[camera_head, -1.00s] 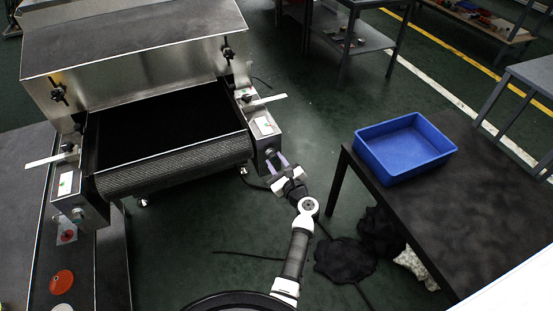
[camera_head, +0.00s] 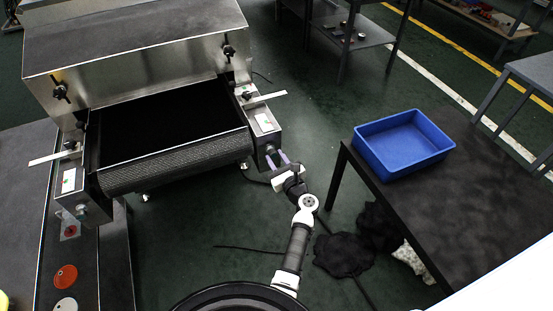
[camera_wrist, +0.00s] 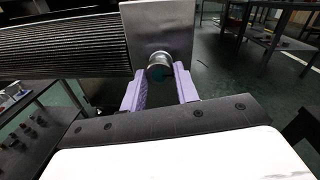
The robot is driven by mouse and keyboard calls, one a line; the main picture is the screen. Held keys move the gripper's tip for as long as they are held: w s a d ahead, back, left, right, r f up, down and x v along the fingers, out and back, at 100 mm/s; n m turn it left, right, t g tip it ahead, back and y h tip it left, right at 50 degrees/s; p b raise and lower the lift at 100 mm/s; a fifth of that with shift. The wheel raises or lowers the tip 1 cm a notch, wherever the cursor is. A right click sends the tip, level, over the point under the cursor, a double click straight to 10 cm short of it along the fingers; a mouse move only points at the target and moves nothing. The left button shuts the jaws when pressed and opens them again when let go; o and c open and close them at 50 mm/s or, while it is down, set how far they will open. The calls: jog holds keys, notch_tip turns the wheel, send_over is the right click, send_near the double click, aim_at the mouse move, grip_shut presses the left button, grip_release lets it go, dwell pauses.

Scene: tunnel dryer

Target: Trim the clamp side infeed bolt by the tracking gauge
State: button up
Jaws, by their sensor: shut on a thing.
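The dryer's infeed end has a dark mesh belt (camera_head: 175,163) over a roller, with a metal bracket on each side. My gripper (camera_wrist: 160,90) is shut on the round metal head of the right-hand infeed bolt (camera_wrist: 159,66), with one lilac finger on each side of it. In the head view my gripper (camera_head: 279,161) reaches the lower end of the right bracket (camera_head: 268,144). A white gauge plate with small coloured marks (camera_head: 264,122) sits on that bracket; its reading is too small to tell. The left infeed bolt (camera_head: 82,210) stands free, below a similar plate (camera_head: 69,181).
A blue bin (camera_head: 402,145) stands on a dark table (camera_head: 475,185) to the right. Black cloth (camera_head: 343,255) and dark rods lie on the floor under and beside it. A dark bench with a red disc (camera_head: 64,279) is at left.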

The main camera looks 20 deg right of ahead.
jog(key=o, duration=1)
jog(key=shift+c, duration=0.2)
jog(key=shift+s+f, duration=0.1)
jog(key=shift+s, duration=0.3)
jog(key=s+d+b, duration=0.1)
jog(key=s+b, duration=0.1)
jog(key=s, duration=1.1)
jog(key=shift+d+b, duration=0.15)
jog(key=shift+b, duration=0.2)
